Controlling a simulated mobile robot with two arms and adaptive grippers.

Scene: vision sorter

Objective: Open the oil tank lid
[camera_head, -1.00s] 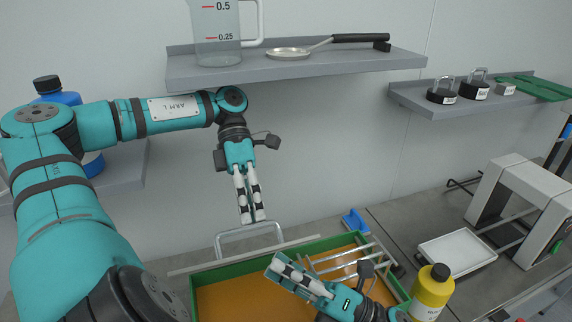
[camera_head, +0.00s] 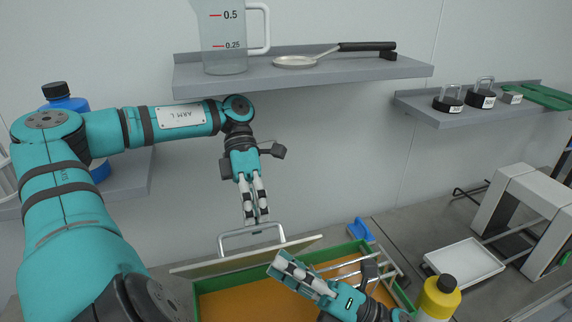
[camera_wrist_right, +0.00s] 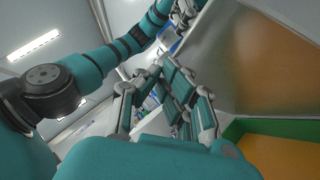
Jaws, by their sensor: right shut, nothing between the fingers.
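The oil tank (camera_head: 196,300) is a green-rimmed box with an orange inside, at the bottom of the head view. Its pale lid (camera_head: 205,267) is raised at the tank's back edge, with its grey bar handle (camera_head: 236,236) standing above it. My left gripper (camera_head: 256,222) points down at the handle, its tips just by the bar; I cannot tell whether they touch or grip it. My right gripper (camera_head: 276,264) is shut and empty over the tank's opening, in front of the lid. In the right wrist view the lid's underside (camera_wrist_right: 270,60) shows tilted up beside the right gripper.
A metal rack (camera_head: 350,268) lies across the tank's right part. A yellow bottle (camera_head: 438,300) stands to its right, a blue object (camera_head: 360,230) behind. A shelf (camera_head: 300,75) with a jug (camera_head: 222,40) and pan (camera_head: 296,61) hangs above my left gripper.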

